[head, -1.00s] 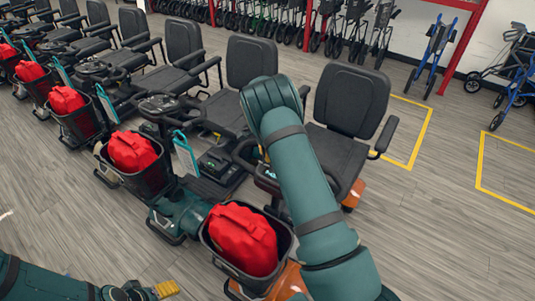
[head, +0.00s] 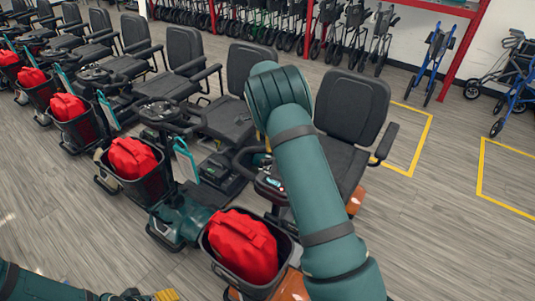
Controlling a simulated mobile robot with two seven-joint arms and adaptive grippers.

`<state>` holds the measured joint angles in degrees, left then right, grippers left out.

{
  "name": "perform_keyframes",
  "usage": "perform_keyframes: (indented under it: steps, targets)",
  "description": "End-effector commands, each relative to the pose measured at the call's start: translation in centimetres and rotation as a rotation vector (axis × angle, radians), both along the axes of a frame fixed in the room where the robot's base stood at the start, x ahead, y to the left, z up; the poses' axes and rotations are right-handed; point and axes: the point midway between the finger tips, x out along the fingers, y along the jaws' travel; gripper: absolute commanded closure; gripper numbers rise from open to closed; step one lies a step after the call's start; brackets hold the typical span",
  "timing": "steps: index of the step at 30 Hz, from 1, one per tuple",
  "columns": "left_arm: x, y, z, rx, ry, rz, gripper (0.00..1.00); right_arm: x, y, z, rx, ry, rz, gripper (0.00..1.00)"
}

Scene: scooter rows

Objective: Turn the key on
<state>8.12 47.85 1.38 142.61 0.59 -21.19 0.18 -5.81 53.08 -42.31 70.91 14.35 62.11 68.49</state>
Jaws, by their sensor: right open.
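The nearest scooter has an orange body, a black seat (head: 350,108) and a dark control panel (head: 271,183) with a small lit display. I cannot make out a key on the panel; it is too small or hidden behind my arm. My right arm reaches in from the lower right over this scooter. My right gripper (head: 266,146) is open just above and behind the panel, mostly hidden by my own wrist, with only a bit of yellow showing. My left gripper (head: 150,296) is partly cut off at the bottom edge, away from the scooter, and its opening is unclear.
A red bag (head: 243,246) sits in the nearest scooter's black front basket (head: 283,252). A row of similar scooters stretches to the left, close together. Walkers (head: 438,52) stand at the back. The floor (head: 450,240) on the right is clear.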

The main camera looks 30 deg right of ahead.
Motion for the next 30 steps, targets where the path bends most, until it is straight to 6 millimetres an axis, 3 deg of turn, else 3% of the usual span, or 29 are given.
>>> perform_keyframes:
  steps: [3,9,30]
  targets:
    - [0.0,0.0,0.0,0.0,0.0,0.0,0.36,0.2,0.0,1.9,0.0,-0.002,0.0,0.54]
    - [0.0,0.0,0.0,0.0,0.0,0.0,0.36,0.3,0.0,3.3,0.0,0.0,0.0,0.54]
    - [0.0,0.0,0.0,0.0,-0.001,0.0,0.36,0.3,0.0,3.4,0.0,0.0,0.0,0.54]
